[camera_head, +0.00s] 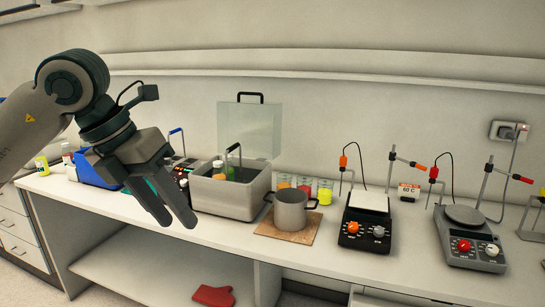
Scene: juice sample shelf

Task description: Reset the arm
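My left gripper (179,222) hangs from my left arm at the left of the head view, fingers pointing down in front of the bench. Its two fingers are apart, and no object shows between them. My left arm comes in from the left edge, bent at the elbow. My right gripper is not in view.
Behind the gripper on the bench (331,251) stand a blue rack (95,170) and a grey bath (235,198) with bottles. To the right are a metal pot (291,213) on a board, sample jars (324,192), a hotplate (365,225) and another device (467,239).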

